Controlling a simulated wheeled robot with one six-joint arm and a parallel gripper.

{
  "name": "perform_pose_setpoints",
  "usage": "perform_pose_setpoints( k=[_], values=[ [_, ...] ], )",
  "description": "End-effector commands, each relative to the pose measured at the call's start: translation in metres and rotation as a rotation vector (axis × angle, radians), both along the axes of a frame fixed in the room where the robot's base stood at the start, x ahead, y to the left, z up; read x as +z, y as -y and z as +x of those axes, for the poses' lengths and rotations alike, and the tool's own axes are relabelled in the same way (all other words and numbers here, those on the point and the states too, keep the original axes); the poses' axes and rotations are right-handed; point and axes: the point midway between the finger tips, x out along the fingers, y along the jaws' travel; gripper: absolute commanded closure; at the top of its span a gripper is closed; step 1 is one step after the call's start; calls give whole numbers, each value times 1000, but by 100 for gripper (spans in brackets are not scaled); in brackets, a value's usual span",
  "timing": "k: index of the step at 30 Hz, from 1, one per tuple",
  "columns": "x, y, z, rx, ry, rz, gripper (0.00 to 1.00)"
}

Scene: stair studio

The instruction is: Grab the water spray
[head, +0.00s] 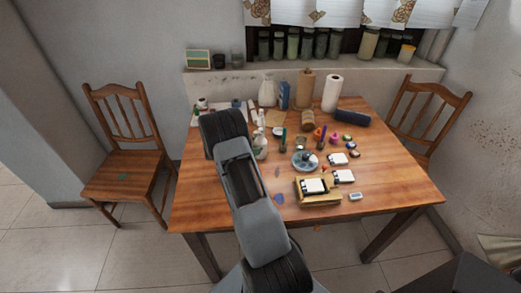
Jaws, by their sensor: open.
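A small whitish bottle (260,147) with a narrow top stands on the left half of the wooden table (393,190). It looks like the water spray, but it is too small to be sure. It is just right of my arm, which covers part of the space beside it. A larger white container (267,91) stands at the back of the table. My arm reaches up over the table's left part. My gripper's fingers do not show; the arm's links hide that area.
A yellow tray (318,199), a round dish (305,167) and small craft items crowd the middle. Wooden chairs stand left (128,171) and right (425,112). The table's front left is clear.

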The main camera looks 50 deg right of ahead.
Motion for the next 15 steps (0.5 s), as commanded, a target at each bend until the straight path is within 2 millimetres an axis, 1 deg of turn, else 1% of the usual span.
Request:
perform_pose_setpoints(
  k=[5,12,15],
  values=[
    [-3,11,-2,-2,0,1,27],
    [-14,41,-8,-3,1,1,27],
    [-17,47,-9,-1,1,0,27]
  ],
)
